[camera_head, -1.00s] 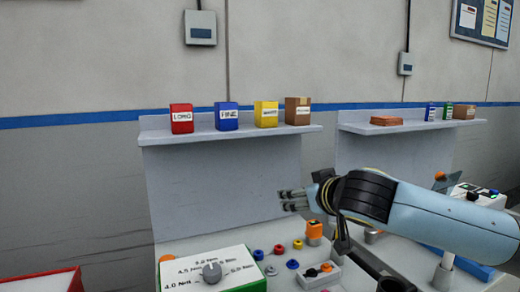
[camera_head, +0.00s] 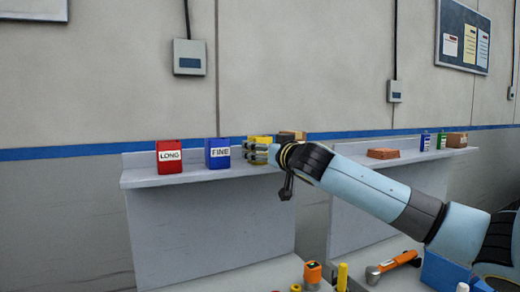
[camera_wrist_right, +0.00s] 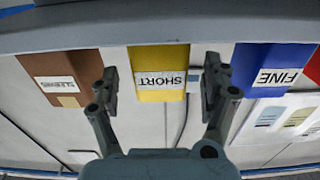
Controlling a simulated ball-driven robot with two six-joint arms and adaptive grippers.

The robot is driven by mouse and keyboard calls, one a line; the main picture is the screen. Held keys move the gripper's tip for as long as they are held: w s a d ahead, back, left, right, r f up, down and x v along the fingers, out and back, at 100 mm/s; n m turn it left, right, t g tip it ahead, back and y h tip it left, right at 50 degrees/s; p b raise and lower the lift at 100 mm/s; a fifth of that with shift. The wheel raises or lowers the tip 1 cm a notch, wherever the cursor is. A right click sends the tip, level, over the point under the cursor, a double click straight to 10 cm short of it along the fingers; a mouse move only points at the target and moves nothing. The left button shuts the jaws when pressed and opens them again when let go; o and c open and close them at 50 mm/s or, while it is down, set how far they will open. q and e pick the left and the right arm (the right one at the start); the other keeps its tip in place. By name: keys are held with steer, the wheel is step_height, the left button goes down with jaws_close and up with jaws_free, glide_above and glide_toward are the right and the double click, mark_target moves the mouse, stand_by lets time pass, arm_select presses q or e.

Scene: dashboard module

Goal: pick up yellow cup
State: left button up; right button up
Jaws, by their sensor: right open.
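The yellow cup (camera_head: 262,139) stands on the grey wall shelf, mostly hidden behind my right gripper (camera_head: 258,153). In the right wrist view, which is upside down, the yellow cup (camera_wrist_right: 160,95) bears the label SHORT. My right gripper (camera_wrist_right: 161,77) is open, with one finger on each side of the cup in that picture. A gap shows between each finger and the cup, and nothing is held. I cannot tell how far the fingers reach along the cup. My left gripper is not in view.
The blue cup (camera_head: 217,153) labelled FINE and the red cup (camera_head: 169,157) labelled LONG stand to the left on the shelf (camera_head: 140,178). A brown box (camera_head: 290,135) is close on the right, partly hidden by my arm. A second shelf (camera_head: 440,158) lies further right.

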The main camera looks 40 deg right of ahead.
steer(key=x, duration=0.3)
steer(key=shift+w+p, duration=0.1)
steer(key=shift+p, duration=0.3)
steer(key=shift+c, duration=0.5)
steer(key=c, duration=1.3)
